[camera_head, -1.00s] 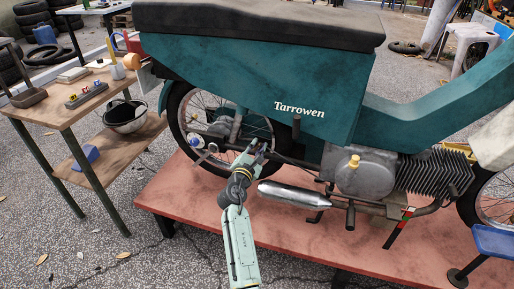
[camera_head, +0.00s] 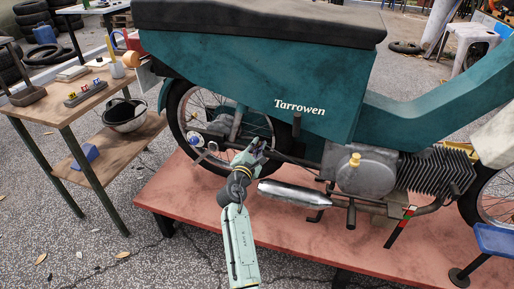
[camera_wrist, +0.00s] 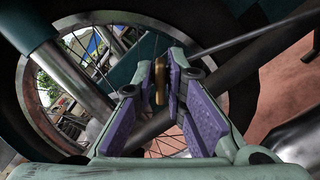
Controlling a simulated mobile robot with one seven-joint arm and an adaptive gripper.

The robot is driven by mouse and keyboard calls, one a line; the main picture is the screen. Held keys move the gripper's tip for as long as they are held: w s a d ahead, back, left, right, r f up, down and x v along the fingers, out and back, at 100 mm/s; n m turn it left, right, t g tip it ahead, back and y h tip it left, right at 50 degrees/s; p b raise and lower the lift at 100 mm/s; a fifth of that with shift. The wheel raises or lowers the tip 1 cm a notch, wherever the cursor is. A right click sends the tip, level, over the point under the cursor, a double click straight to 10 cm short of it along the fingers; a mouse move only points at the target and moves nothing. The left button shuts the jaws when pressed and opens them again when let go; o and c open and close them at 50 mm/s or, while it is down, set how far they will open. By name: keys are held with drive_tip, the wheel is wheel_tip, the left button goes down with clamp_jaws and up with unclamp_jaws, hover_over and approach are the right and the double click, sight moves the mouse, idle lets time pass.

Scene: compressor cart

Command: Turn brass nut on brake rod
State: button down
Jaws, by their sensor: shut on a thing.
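The brass nut (camera_wrist: 161,83) is between my gripper's purple-padded fingertips (camera_wrist: 161,75) in the wrist view. My gripper is shut on it. The thin brake rod (camera_wrist: 262,33) runs from the upper right down toward the nut. In the head view my gripper (camera_head: 257,147) is at the lower right of the rear wheel (camera_head: 188,138), below the teal body panel. The nut is too small and covered to make out there.
The teal motorcycle (camera_head: 250,75) stands on a red platform (camera_head: 175,195). The silver exhaust silencer (camera_head: 297,194) lies close to the right of my arm. A wooden side table (camera_head: 55,113) stands at the left. In the wrist view, wheel spokes and a dark bar lie close behind the fingers.

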drive_tip(key=m+b, duration=0.2)
drive_tip(key=m, duration=0.2)
drive_tip(key=shift+f+b, duration=0.25)
drive_tip(key=shift+b, duration=0.15)
drive_tip(key=m+b, duration=0.3)
drive_tip(key=m, duration=0.2)
drive_tip(key=m+b, duration=0.3)
drive_tip(key=m, duration=0.1)
drive_tip(key=shift+f, duration=0.1)
drive_tip(key=shift+m+b, duration=1.25)
drive_tip(key=shift+m, duration=0.35)
drive_tip(key=c, duration=1.8)
unclamp_jaws()
drive_tip(key=shift+o, duration=0.2)
